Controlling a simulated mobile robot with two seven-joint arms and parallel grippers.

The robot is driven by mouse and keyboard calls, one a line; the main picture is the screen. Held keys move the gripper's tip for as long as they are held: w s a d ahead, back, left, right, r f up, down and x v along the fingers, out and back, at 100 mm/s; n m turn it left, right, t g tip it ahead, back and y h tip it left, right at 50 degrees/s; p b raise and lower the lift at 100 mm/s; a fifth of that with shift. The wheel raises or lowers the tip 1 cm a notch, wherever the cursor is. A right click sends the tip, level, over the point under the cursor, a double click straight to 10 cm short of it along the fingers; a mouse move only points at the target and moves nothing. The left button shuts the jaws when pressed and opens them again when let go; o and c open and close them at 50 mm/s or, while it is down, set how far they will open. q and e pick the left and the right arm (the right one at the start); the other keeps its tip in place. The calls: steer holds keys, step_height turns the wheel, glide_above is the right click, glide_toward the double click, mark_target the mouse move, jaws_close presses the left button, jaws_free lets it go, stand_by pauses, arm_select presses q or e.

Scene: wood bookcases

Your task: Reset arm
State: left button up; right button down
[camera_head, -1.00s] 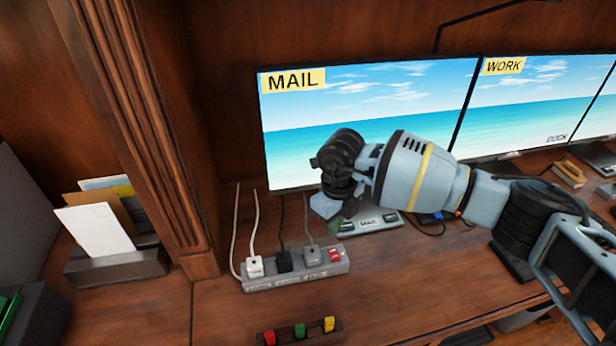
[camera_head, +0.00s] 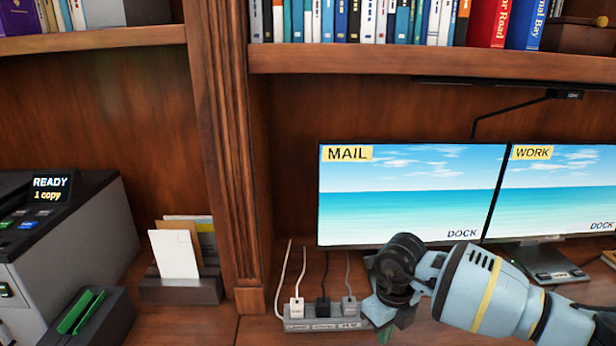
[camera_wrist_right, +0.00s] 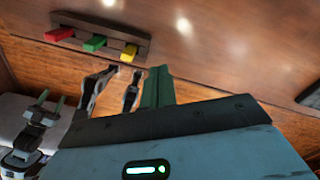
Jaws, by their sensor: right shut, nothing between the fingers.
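My right gripper (camera_head: 388,318) shows at the lower middle of the head view, at the end of my grey-blue arm with its yellow band. It points down in front of the left monitor, beside the right end of the power strip (camera_head: 310,325). Its green fingers (camera_wrist_right: 158,87) show close together in the right wrist view, shut with nothing between them. At the lower left of that view, a smaller gripper with two green tips apart looks like my left gripper (camera_wrist_right: 48,100). My left gripper is out of the head view.
A holder with red, green and yellow blocks (camera_wrist_right: 98,40) lies on the desk. Two monitors, MAIL (camera_head: 400,205) and WORK (camera_head: 555,200), stand behind my right arm. A wood post (camera_head: 233,150), letter holder (camera_head: 180,290) and copier (camera_head: 70,235) are left. A bookshelf (camera_head: 430,62) overhangs the monitors.

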steer(key=s+a+f+g+y, duration=0.35)
steer(key=s+a+y, duration=0.55)
steer(key=a, duration=0.5)
steer(key=s+a+r+m+t+y+p, duration=0.1)
steer(key=s+a+r+m+t+y, duration=0.2)
steer(key=s+a+r+m+y, duration=0.45)
steer(key=d+f+m+t+h+p, duration=0.1)
steer(key=d+f+m+t+h, duration=0.35)
steer(key=d+m+t, duration=0.55)
steer(key=d+f+m+t+h, duration=0.3)
steer(key=f+m+t, duration=0.3)
steer(key=m, duration=0.8)
arm_select(q)
steer(key=shift+t, duration=0.4)
steer(key=w+r, duration=0.3)
steer(key=shift+a+r+p, duration=0.2)
steer(key=shift+r+p, duration=0.1)
steer(key=shift+p, duration=0.05)
arm_select(e)
steer(key=s+d+f+m+g+h, duration=0.3)
steer(key=s+d+f, duration=0.3)
steer(key=s, duration=0.3)
steer(key=s+d+f+m+g+h, duration=0.3)
steer(key=s+d+f+m, duration=0.3)
steer(key=s, duration=0.4)
steer(key=shift+d+f+g+h, duration=0.35)
steer(key=shift+d+f+h, duration=0.3)
steer(key=shift+f, duration=0.25)
